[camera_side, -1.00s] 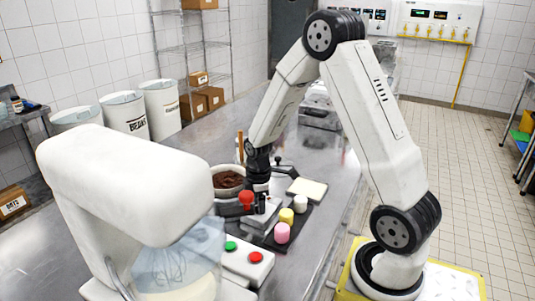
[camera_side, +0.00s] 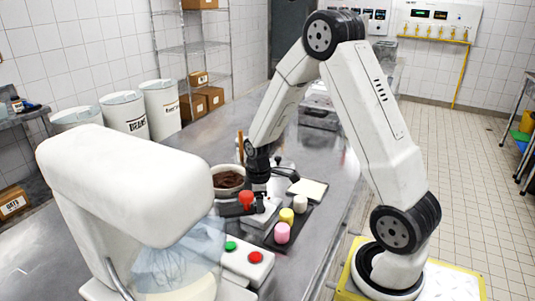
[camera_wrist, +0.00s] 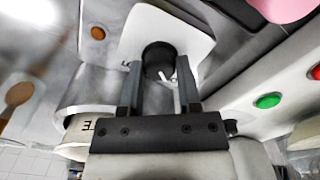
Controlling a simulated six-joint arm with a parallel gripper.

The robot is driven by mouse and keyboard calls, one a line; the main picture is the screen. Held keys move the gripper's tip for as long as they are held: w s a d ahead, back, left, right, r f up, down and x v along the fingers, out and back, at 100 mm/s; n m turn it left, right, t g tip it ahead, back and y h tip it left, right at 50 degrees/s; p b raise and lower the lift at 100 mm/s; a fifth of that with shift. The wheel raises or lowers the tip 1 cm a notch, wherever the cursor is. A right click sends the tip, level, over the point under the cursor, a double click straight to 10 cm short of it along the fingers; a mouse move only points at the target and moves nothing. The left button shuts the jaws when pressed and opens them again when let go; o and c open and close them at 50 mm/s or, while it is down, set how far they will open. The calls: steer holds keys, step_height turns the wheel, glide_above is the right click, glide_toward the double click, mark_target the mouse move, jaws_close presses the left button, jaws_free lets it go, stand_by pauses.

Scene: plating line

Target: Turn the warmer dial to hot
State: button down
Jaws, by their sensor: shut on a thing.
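The warmer dial (camera_wrist: 158,57) is a round black knob with a white pointer mark, on a white plate (camera_wrist: 185,38) in the wrist view. The pointer slants toward the bottom of that view. My gripper (camera_wrist: 158,70) is shut on the dial, one finger at each side. In the side view my gripper (camera_side: 259,188) reaches down over the white warmer unit (camera_side: 263,217) behind the mixer, and hides the dial there. No hot marking can be read in either view.
A pot of brown food (camera_side: 228,178) stands left of my gripper. Pink (camera_side: 282,232), yellow (camera_side: 286,216) and white pieces stand on a dark tray to its right. A white mixer (camera_side: 120,185) and a panel with green and red buttons (camera_side: 255,257) are in front.

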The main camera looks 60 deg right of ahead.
steer(key=m, duration=1)
steer(key=shift+m, duration=0.4)
steer(key=m, duration=1.1)
steer(key=c, duration=0.6)
jaws_free()
steer(key=shift+r, duration=0.15)
steer(key=shift+r, duration=3.8)
